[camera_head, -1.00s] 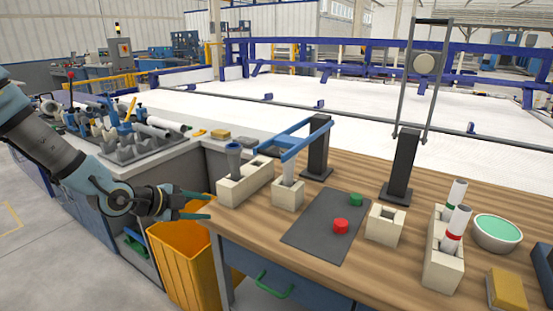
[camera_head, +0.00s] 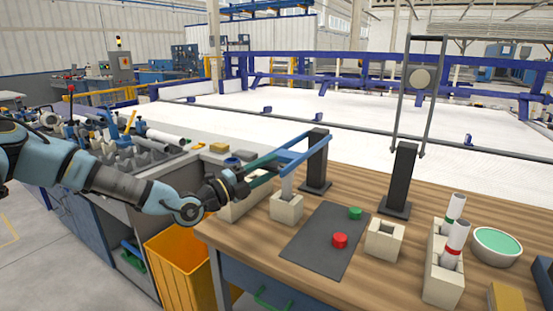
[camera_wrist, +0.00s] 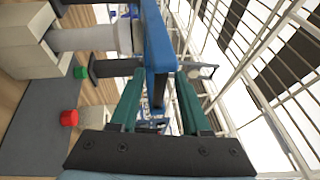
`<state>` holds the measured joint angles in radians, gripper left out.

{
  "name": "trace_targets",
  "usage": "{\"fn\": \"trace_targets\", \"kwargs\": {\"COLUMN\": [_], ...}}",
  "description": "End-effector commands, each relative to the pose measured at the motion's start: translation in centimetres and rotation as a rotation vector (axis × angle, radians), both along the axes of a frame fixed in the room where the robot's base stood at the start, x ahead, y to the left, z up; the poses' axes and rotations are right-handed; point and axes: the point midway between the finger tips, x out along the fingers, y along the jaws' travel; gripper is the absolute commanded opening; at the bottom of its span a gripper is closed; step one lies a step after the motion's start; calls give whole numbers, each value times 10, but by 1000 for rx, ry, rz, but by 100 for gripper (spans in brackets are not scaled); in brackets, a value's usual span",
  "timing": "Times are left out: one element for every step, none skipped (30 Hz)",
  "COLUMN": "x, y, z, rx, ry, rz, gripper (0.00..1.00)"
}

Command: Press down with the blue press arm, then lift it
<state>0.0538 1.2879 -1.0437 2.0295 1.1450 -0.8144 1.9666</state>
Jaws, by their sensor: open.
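The blue press arm (camera_head: 303,148) is a raised bar hinged on a black post (camera_head: 317,165). It stands over a grey pipe (camera_head: 287,183) upright in a beige block (camera_head: 286,207). My gripper (camera_head: 270,165) is open at the arm's near end. In the wrist view, the blue arm (camera_wrist: 159,38) runs between the two green fingers of my gripper (camera_wrist: 160,80), with a gap visible on both sides. The grey pipe (camera_wrist: 85,40) and its block (camera_wrist: 30,42) show at upper left. My gripper hides part of the longer beige block (camera_head: 235,208) behind it.
A dark mat (camera_head: 318,245) holds a red piece (camera_head: 340,240) and a green piece (camera_head: 355,213). A square beige block (camera_head: 384,240), a second black post (camera_head: 402,180), two banded pipes in a block (camera_head: 443,275) and a bowl (camera_head: 497,244) stand to the right. A yellow bin (camera_head: 180,260) is below left.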

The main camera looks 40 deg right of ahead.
Motion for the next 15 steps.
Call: {"fn": "trace_targets", "kwargs": {"x": [-1, -2, -2, -3, -3, -3, -3, -4, -4, -4, -4, -4, -4, -4, -4], "y": [-7, -11, -15, -17, -20, -22, -23, -24, -25, -26, -26, -26, -26, -26, -26], "z": [4, 4, 5, 5, 5, 5, 5, 5, 5, 4, 4, 4, 4, 4, 4], "rx": [0, 0, -1, -1, 0, 0, 1, 1, 2, 2, 2, 2, 2, 2, 2], "ry": [2, 1, 1, 1, 1, 1, 1, 1, 1, 1, 1, 1, 1, 1, 1], "rz": [-1, -1, 0, 0, 1, 0, 0, 0, -1, -1, 0, 0, 0, 0, 0], "gripper": [47, 47, 47, 47, 47, 47, 47, 47, 47, 47, 47, 47, 47, 47, 47]}}
